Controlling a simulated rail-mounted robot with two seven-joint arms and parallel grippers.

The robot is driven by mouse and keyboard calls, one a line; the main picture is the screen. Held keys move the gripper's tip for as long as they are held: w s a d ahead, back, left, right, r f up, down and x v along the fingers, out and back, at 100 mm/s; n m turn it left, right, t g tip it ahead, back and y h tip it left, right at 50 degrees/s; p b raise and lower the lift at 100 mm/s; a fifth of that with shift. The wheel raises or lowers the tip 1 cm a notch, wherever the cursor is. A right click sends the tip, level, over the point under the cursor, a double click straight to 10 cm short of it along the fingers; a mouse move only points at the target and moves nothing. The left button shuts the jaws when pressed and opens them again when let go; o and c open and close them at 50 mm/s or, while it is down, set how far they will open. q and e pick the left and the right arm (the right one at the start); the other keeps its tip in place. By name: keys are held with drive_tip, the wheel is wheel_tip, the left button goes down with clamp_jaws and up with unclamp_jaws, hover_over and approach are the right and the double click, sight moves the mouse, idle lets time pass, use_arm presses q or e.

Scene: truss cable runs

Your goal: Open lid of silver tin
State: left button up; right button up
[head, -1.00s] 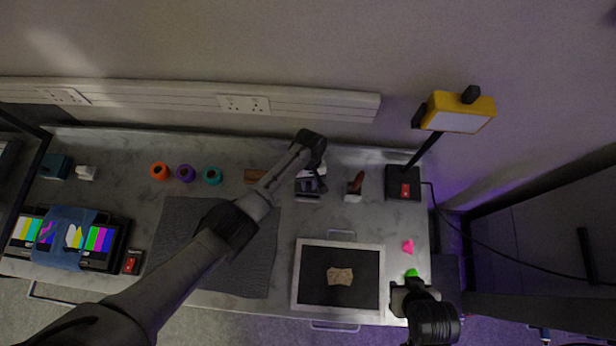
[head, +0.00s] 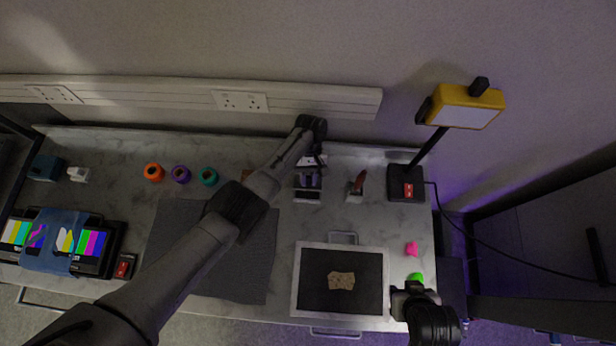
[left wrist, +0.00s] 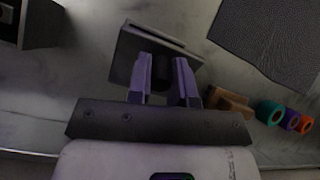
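The silver tin (head: 307,196) is a small grey box near the back middle of the table, partly hidden under my left gripper. In the left wrist view, a grey box with a flat edge (left wrist: 157,36), which looks like the tin, lies at the fingertips. My left gripper (head: 308,179) points down at it, and its two purple-grey fingers also show in the left wrist view (left wrist: 164,75). The fingers are apart, with a dark part of the box seen between them; I cannot tell whether they touch it. My right gripper (head: 414,287) is at the front right table edge, its fingers unclear.
A red-handled item (head: 356,186) stands close right of the tin, and a yellow lamp (head: 467,107) beyond. Orange (head: 154,172), purple (head: 181,174) and teal (head: 207,176) rings lie left. A framed tray (head: 294,284) is in front; a grey mat (head: 170,235) lies left of it.

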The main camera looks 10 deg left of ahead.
use_arm(q)
drive_tip(key=o, duration=0.5)
drive_tip(key=shift+c, duration=0.2)
drive_tip(key=b+v, duration=0.1)
drive_tip(key=v, duration=0.6)
drive_tip(key=shift+r, duration=0.15)
drive_tip(key=shift+w, duration=0.15)
